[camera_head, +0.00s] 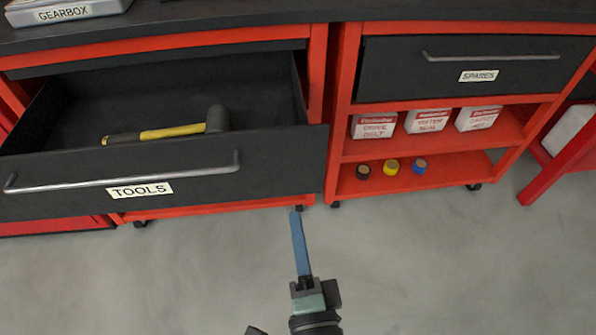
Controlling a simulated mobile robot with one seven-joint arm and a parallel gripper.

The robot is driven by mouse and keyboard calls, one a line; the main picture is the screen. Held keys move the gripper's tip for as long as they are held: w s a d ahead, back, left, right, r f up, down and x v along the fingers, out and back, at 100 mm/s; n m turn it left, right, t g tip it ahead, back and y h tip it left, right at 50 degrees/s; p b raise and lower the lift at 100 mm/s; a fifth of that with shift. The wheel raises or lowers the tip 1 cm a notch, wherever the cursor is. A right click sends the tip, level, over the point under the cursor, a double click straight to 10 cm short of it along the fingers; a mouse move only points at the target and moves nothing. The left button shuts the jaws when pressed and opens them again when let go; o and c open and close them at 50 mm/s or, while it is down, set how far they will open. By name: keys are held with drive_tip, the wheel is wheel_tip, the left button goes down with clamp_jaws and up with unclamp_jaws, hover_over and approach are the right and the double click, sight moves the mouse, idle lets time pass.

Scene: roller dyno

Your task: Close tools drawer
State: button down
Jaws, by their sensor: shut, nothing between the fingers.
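The tools drawer (70,165) is pulled out of the red cabinet at the left. Its dark front carries a TOOLS label (139,190) and a long grey bar handle (125,176). A hammer (170,129) with a yellow and black handle lies inside the drawer. My gripper (296,214) is shut and empty, its long blue fingers pointing away from me toward the cabinets. In the picture its tips are below and to the right of the drawer front, near its right end; I cannot tell the gap in depth.
A shut SPARES drawer (470,62) is in the right cabinet. Below it, white boxes (427,121) and small coloured rolls (391,167) sit on red shelves (440,180). A GEARBOX case (65,13) is on the worktop. The grey floor (450,265) in front is clear.

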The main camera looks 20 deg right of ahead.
sight(296, 170)
drive_tip(key=s+f+m, duration=0.2)
drive_tip(key=s+f, duration=0.1)
drive_tip(key=shift+g, duration=0.4)
drive_tip(key=b+x, duration=0.1)
drive_tip(key=x, duration=0.3)
drive_tip(key=b+x, duration=0.1)
drive_tip(key=x, duration=0.4)
drive_tip(key=d+x, duration=0.1)
drive_tip(key=x, duration=0.4)
drive_tip(key=shift+s+a+b, duration=0.1)
drive_tip(key=shift+s+b, duration=0.05)
drive_tip(key=shift+b, duration=0.25)
